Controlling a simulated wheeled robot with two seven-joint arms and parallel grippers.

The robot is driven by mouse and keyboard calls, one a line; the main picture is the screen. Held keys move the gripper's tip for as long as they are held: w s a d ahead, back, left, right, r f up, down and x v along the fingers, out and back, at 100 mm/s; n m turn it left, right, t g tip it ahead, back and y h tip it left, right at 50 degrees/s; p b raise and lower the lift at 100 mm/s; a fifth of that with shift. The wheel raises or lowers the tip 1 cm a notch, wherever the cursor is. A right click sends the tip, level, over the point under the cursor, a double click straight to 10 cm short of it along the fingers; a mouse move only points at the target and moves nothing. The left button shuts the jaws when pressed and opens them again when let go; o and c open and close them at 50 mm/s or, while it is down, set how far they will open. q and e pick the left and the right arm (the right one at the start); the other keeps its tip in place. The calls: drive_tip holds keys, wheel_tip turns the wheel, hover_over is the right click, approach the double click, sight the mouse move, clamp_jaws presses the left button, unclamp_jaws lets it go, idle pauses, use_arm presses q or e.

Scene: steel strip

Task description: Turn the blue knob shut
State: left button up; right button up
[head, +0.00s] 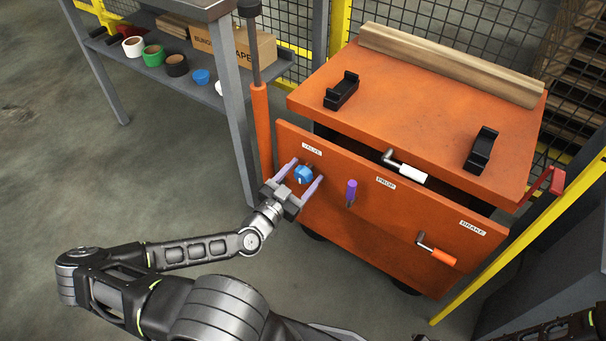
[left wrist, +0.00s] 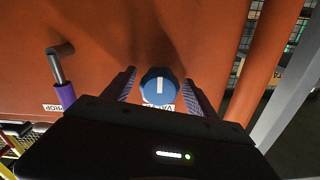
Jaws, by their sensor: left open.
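The blue knob (head: 303,174) is on the orange front panel below the VALVE label (head: 312,149). In the left wrist view the knob (left wrist: 158,86) shows a white pointer line that stands close to upright in the picture. My left gripper (head: 304,171) is open, with one finger on each side of the knob. In the left wrist view the left gripper (left wrist: 158,88) shows a gap between each finger and the knob; I cannot tell how deep the fingers reach around it. My right gripper is not in view.
A purple-handled crank (head: 351,190) under the PROP label is right of the knob. An orange-handled BRAKE crank (head: 438,254) and a white-handled lever (head: 406,169) are farther right. A grey shelf (head: 205,92) with tape rolls stands left. An orange post (head: 262,130) rises beside the panel.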

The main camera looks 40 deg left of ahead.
use_arm(q)
drive_tip(key=shift+c, duration=0.6)
drive_tip(key=c, duration=1.2)
